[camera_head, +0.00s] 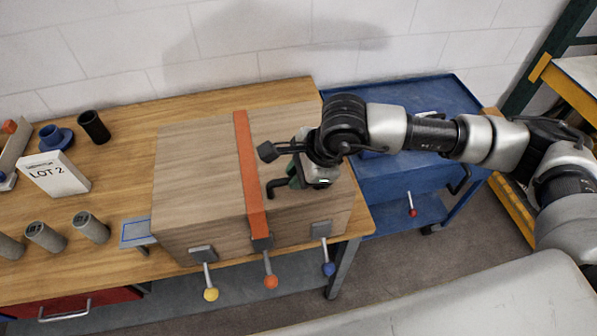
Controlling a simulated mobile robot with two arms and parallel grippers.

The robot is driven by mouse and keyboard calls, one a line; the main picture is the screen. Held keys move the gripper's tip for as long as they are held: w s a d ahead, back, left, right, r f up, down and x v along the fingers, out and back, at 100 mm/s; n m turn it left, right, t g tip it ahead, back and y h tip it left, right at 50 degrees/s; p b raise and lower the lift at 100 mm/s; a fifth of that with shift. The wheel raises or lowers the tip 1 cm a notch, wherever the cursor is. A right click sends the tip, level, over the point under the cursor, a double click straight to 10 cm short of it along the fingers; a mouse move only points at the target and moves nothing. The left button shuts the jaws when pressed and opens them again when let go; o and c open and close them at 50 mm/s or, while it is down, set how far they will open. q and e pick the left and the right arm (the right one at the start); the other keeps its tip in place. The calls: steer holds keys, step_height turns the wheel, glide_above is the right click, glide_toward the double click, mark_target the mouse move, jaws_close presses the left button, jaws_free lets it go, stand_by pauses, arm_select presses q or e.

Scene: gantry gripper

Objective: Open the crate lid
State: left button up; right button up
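The wooden crate (200,222) stands on the workbench, with its flat lid (195,170) down. An orange band (246,165) runs over the lid from back to front. On the front hang three levers: one with a yellow knob (211,294), one with an orange knob (271,282) and one with a blue knob (328,269). My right gripper (269,171) is over the right half of the lid, its dark fingers spread apart and pointing left towards the band. Nothing shows between them. Whether it touches the lid is unclear. My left gripper is out of view.
A blue cart (405,190) stands right of the bench, under my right arm. A "LOT 2" sign (52,174), a dark cup (93,127), a blue part (55,137) and grey cylinders (91,228) stand left of the crate. A white wall is close behind.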

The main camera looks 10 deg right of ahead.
jaws_close()
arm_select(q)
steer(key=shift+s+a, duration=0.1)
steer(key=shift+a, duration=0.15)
